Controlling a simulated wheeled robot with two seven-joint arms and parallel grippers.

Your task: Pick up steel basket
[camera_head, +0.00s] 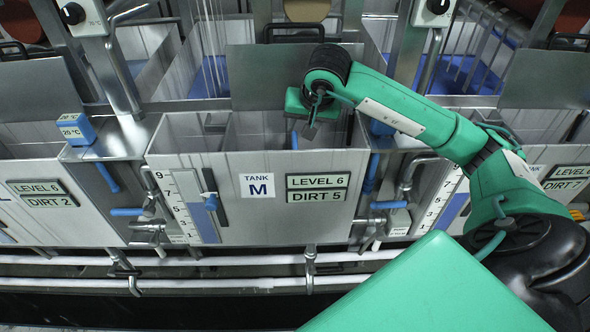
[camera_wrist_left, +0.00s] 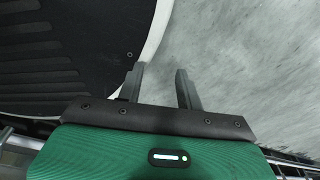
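I cannot make out a steel basket in either view. My right gripper (camera_head: 312,130) hangs over the open top of the grey steel tank M (camera_head: 228,219), near its rear right part. Its fingers are small, dark and seen nearly end-on, so I cannot tell if they are open or shut, or whether anything is held. The tank's inside is partly hidden by the front wall and my right gripper. My left gripper (camera_wrist_left: 160,76) shows in the left wrist view, with two fingers apart and nothing between them, over grey floor. It is not in the head view.
Similar tanks stand at left (camera_head: 65,215) and right (camera_head: 545,160). An upright steel panel (camera_head: 262,75) rises behind tank M. Blue-handled valves (camera_head: 391,205) and white pipes (camera_head: 230,261) run along the front. A blue 20 °C box (camera_head: 76,130) sits on the left ledge.

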